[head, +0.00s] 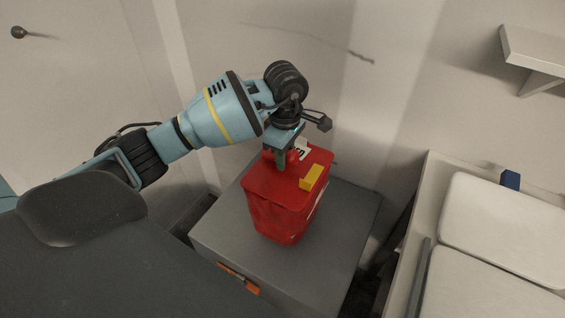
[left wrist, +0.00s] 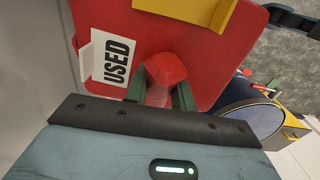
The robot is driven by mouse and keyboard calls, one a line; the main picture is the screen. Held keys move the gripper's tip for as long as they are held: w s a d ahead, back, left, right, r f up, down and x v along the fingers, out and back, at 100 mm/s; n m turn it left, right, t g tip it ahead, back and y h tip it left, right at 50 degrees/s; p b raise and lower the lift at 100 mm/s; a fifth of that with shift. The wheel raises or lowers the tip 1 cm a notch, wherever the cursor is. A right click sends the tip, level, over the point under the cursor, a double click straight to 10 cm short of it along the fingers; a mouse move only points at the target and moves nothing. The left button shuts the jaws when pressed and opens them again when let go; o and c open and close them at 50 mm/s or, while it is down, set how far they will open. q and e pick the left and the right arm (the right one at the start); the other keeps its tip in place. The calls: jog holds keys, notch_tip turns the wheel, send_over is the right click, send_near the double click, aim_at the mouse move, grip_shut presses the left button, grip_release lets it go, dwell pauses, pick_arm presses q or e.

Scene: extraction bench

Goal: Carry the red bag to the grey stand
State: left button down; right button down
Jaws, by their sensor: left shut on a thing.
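The red bag (head: 283,205) is upright over the top of the grey stand (head: 345,215) in the head view. It looks to rest on the stand, though its underside is hidden. A yellow piece (head: 312,177) and a white label are on its top. My left gripper (head: 281,160) is above the bag and shut on its red handle. In the left wrist view the fingers (left wrist: 160,92) close around the red handle knob, beside a white "USED" label (left wrist: 112,62). My right gripper is not in view.
A pale bench with white padded panels (head: 505,225) stands at the right, with a dark gap between it and the stand. A white wall shelf (head: 535,55) is at the upper right. A white wall is close behind the stand. An orange-marked slot (head: 238,277) is on the stand's front.

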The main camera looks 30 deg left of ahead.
pick_arm(q)
jog(key=shift+w+a, duration=0.15)
jog(key=shift+a, duration=0.2)
jog(key=shift+a+f, duration=0.1)
jog(key=shift+f, duration=1.75)
jog(key=c, duration=1.2)
grip_release()
jog(key=shift+o, duration=0.2)
